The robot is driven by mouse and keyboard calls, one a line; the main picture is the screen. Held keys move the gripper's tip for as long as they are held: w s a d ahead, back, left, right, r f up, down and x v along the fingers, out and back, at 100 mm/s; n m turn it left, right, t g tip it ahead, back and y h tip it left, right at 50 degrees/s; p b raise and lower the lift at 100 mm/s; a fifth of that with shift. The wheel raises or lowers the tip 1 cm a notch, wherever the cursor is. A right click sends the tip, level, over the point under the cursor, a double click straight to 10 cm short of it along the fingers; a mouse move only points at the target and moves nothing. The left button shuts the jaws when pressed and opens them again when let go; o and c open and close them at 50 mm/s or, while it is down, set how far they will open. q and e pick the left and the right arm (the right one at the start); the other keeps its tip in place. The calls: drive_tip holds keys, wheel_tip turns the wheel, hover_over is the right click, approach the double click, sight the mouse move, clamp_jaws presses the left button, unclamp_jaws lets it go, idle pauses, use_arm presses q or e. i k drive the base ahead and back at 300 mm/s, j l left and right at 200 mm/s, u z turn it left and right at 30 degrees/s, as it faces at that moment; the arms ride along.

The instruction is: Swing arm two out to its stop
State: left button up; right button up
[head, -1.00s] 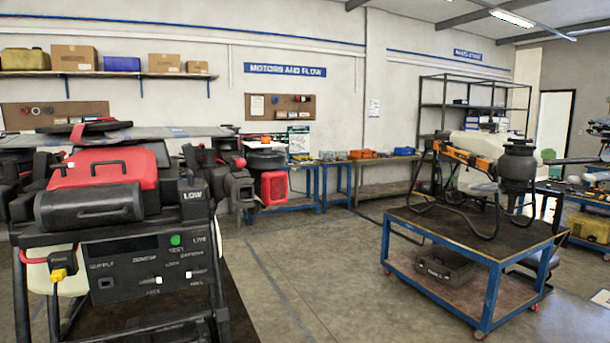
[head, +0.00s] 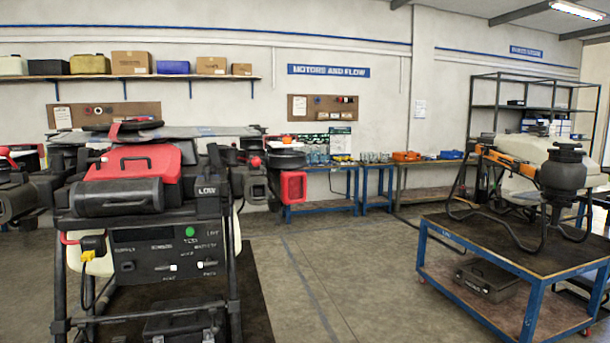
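The spray drone (head: 125,198) stands on the left on a dark mat, with a red-topped body and a black front panel with a lit green button. Folded dark arms lie along its top, and a motor (head: 287,160) with a red end (head: 293,186) sticks out on its right side. More arm parts and motors show at the left edge (head: 20,195). I cannot tell which of these is arm two. Neither of my grippers is in the head view.
Free concrete floor (head: 335,270) lies between drone and cart. Workbenches (head: 365,180) line the back wall.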

sight(290, 182)
drive_tip(key=i+l+z, duration=0.2)
drive_tip(key=i, duration=0.45)
drive_tip(key=i+j+z, duration=0.2)
drive_tip(key=i, duration=0.45)
drive_tip(key=i+z, duration=0.25)
drive_tip(key=i, duration=0.4)
drive_tip(key=i+j+z, duration=0.2)
drive_tip(key=i, duration=0.4)
